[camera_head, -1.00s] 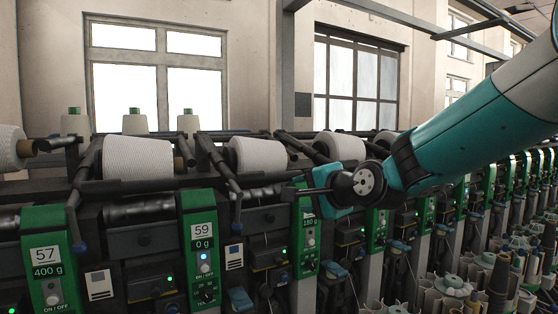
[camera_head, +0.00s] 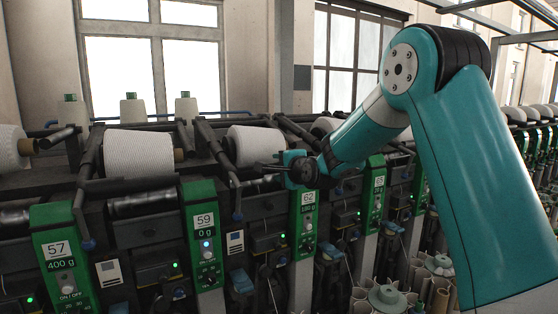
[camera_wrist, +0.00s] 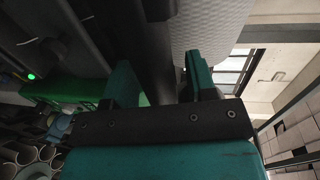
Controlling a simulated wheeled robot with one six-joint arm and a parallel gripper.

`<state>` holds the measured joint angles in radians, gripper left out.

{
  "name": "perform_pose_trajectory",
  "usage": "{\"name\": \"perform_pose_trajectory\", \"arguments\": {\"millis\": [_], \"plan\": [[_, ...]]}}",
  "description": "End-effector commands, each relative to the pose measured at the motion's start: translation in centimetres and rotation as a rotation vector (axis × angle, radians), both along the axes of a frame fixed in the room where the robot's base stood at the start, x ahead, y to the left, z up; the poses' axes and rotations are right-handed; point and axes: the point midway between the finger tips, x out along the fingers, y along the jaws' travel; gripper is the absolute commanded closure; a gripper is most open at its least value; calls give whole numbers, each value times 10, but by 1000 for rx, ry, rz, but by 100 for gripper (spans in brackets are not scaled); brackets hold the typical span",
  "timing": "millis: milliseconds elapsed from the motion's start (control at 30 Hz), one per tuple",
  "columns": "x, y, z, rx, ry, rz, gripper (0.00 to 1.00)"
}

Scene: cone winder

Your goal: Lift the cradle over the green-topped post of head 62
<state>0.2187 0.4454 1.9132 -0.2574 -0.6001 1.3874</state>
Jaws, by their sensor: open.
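The green-topped post of head 62 (camera_head: 306,222) stands right of centre in the head view, with its number and a weight readout on its face. My gripper (camera_head: 272,168) is just above and left of its top. In the wrist view, my gripper's two teal fingers (camera_wrist: 160,82) are apart. A dark bar (camera_wrist: 152,35), likely part of the cradle, runs up between or behind them; contact cannot be told. A white yarn package (camera_wrist: 210,25) is beside the bar; a package behind my gripper (camera_head: 253,146) shows in the head view.
The posts of head 59 (camera_head: 205,235) and head 57 (camera_head: 64,255) stand to the left, with a dark lever (camera_head: 236,205) between heads 59 and 62. Another post (camera_head: 375,190) is to the right. Tubes and bobbins (camera_head: 395,297) crowd the lower right.

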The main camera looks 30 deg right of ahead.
Motion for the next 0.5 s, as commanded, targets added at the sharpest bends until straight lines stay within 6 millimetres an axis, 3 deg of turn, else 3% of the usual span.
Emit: {"name": "perform_pose_trajectory", "arguments": {"millis": [133, 433, 500], "plan": [[11, 1, -2, 0, 1, 1, 48], [13, 0, -3, -1, 0, 1, 48], [13, 0, -3, -1, 0, 0, 62]]}}
